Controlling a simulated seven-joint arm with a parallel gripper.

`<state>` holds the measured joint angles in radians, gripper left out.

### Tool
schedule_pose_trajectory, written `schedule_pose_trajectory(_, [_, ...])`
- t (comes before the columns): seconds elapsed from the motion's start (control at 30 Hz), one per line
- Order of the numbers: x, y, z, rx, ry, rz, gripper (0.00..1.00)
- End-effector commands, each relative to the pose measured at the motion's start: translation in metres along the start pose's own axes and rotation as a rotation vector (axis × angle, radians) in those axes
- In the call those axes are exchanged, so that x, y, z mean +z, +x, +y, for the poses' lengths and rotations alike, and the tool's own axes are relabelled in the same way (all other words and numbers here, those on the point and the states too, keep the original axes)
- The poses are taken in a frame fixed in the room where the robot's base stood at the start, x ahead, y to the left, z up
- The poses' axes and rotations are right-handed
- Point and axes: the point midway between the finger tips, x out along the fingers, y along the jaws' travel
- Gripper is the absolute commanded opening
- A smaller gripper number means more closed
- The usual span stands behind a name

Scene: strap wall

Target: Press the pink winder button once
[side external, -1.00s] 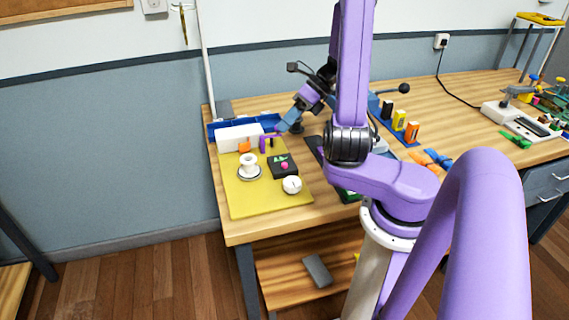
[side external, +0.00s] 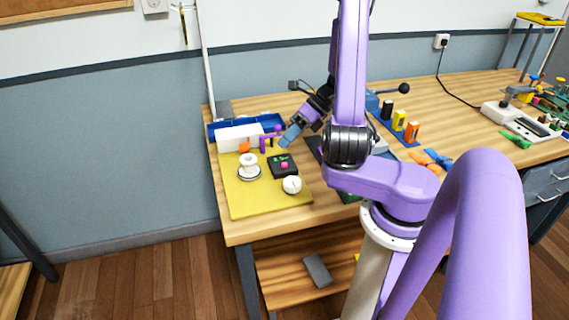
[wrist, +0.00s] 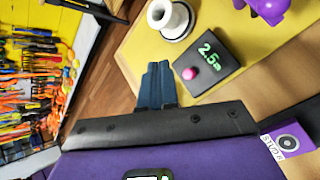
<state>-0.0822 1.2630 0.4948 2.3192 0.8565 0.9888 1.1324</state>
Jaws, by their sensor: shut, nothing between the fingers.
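The pink button (side external: 284,165) sits on a small black winder box (side external: 275,171) on the yellow board (side external: 236,200). In the wrist view the pink button (wrist: 190,73) is near the left corner of the black box (wrist: 220,55), beside a green readout of about 2.5. My gripper (side external: 285,145) is shut and empty, above and just behind the box in the side view. In the wrist view its blue fingertips (wrist: 157,68) are together, left of the button and apart from it in the picture. The height between them is hard to judge.
A white spool (side external: 248,166) stands left of the box, and a round white knob (side external: 292,184) is in front of it. A purple bracket (side external: 265,145) and a white block (side external: 240,137) stand behind. The front of the yellow board is clear.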

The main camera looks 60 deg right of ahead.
Motion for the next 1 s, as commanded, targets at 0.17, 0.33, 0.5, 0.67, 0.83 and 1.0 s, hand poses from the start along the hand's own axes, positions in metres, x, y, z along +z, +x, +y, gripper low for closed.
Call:
schedule_pose_trajectory(0.17, [-0.011,0.015,-0.01,0.003,0.003,-0.001,0.0])
schedule_pose_trajectory(0.33, [-0.016,0.023,-0.017,0.001,0.0,-0.001,0.0])
schedule_pose_trajectory(0.5, [-0.018,0.026,-0.019,-0.001,0.0,0.0,0.0])
schedule_pose_trajectory(0.67, [-0.019,0.026,-0.019,-0.002,-0.001,0.0,0.0])
schedule_pose_trajectory(0.83, [-0.019,0.026,-0.019,-0.001,-0.001,0.0,0.0])
schedule_pose_trajectory(1.0, [-0.019,0.026,-0.019,-0.001,-0.001,0.0,0.0])
